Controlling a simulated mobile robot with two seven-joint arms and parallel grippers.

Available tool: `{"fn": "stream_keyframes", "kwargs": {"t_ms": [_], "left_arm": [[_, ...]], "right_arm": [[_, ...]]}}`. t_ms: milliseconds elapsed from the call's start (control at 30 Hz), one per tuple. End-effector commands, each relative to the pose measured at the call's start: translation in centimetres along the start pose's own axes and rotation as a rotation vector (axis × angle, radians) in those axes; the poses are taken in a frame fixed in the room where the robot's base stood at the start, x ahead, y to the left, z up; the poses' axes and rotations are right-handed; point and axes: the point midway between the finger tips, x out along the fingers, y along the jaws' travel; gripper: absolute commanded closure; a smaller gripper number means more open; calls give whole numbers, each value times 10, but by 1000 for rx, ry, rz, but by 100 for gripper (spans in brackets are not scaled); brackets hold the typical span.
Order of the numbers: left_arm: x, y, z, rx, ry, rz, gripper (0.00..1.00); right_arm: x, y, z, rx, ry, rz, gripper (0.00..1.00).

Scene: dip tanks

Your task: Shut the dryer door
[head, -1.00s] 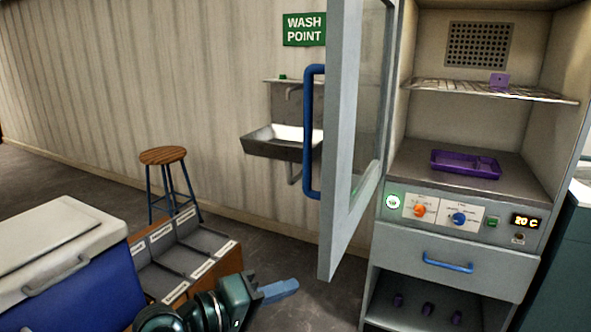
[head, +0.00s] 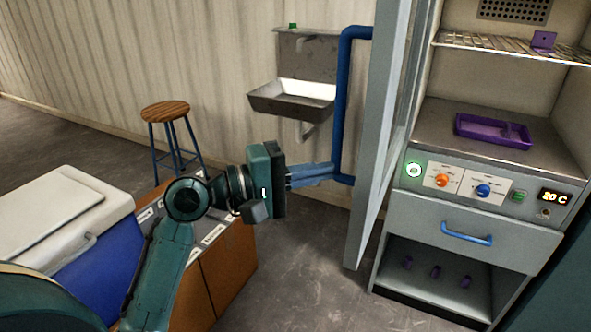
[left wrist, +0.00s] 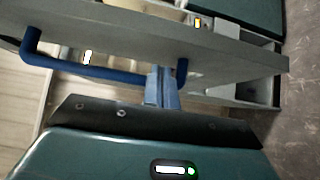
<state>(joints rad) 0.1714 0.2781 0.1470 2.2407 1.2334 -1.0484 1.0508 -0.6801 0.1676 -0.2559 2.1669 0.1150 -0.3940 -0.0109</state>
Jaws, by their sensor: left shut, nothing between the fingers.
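The dryer door (head: 378,140) stands open, seen nearly edge-on at the left of the dryer (head: 460,222). Its long blue handle (head: 343,95) is on the door's left side. My left gripper (head: 328,172) is shut and empty, with its blue fingers pointing right at the lower end of the handle. In the left wrist view the fingers (left wrist: 162,85) reach the handle (left wrist: 105,72) near its right end, below the door panel (left wrist: 215,52). I cannot tell whether they touch it. My right gripper is out of view.
Inside the dryer are a wire shelf (head: 490,45) and a purple tray (head: 492,131). A steel sink (head: 292,98) hangs on the wall behind. A stool (head: 165,112), a blue cooler (head: 85,235) with a pale lid and a wooden cabinet (head: 228,272) stand left. Floor below the door is clear.

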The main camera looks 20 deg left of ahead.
Motion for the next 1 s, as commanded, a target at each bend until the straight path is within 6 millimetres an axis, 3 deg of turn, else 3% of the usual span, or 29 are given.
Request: {"fn": "stream_keyframes", "kwargs": {"t_ms": [100,300,1000], "left_arm": [[21,2,0,-2,-2,2,100],[40,0,0,0,1,0,100],[49,0,4,0,3,-1,100]], "right_arm": [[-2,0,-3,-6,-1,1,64],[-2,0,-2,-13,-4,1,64],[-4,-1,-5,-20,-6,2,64]]}}
